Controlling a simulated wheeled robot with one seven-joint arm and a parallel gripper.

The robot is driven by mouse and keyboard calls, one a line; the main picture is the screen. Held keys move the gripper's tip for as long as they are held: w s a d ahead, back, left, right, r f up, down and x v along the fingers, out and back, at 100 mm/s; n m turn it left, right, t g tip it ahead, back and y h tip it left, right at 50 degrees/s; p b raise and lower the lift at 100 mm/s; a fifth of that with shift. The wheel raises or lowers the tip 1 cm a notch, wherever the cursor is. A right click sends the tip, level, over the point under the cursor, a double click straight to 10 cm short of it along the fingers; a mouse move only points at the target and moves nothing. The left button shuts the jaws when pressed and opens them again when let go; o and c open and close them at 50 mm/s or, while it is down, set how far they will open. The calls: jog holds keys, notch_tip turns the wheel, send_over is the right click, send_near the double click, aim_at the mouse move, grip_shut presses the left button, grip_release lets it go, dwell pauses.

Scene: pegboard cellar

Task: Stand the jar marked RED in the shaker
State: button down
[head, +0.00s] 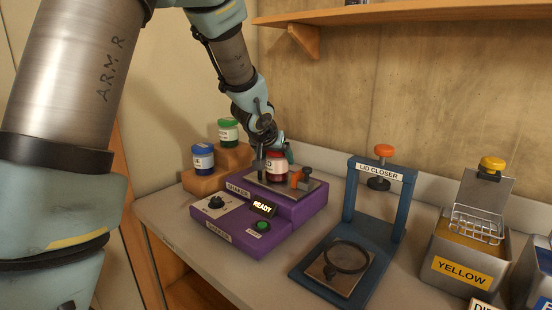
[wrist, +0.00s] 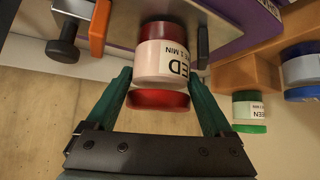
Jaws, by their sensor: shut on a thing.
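The jar marked RED (head: 277,168), a red jar with a white label, is at the top plate of the purple shaker (head: 289,211). In the wrist view the jar (wrist: 160,62) shows its label and red lid between the fingers of my gripper (wrist: 162,88). My gripper (head: 268,158) is shut on it, just below the lid. The jar sits between the shaker's orange clamp pad (wrist: 100,27) and a dark upright stop (wrist: 203,47), apart from the pad. It looks upright; whether its base touches the plate I cannot tell. The shaker's display (head: 263,208) reads READY.
A green jar (head: 228,131) and a blue jar (head: 203,158) stand on wooden steps left of the shaker. The blue lid closer (head: 352,225) stands to the right, then a bin marked YELLOW (head: 462,270). A wooden shelf (head: 400,15) runs above.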

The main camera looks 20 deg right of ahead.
jog(key=shift+f, duration=0.2)
grip_release()
jog(key=shift+r, duration=0.15)
jog(key=shift+r, duration=0.2)
jog(key=p+v, duration=0.2)
jog(key=v, duration=0.9)
jog(key=a+f+n+g+y, duration=0.1)
jog(key=a+f+n+y, duration=0.15)
jog(key=a, duration=0.65)
jog(key=a+f+n+y, duration=0.15)
jog(key=a+f, duration=0.25)
jog(key=a, duration=0.5)
jog(key=s+a+f+n+g+y, duration=0.1)
jog(key=s+a+f+g, duration=0.3)
jog(key=s+a, duration=0.5)
jog(key=a+f+n, duration=0.1)
jog(key=a, duration=0.2)
jog(key=shift+s+a+f+n+y+p, duration=0.3)
jog(key=shift+s+a+n+p, duration=0.05)
jog(key=shift+n, duration=0.05)
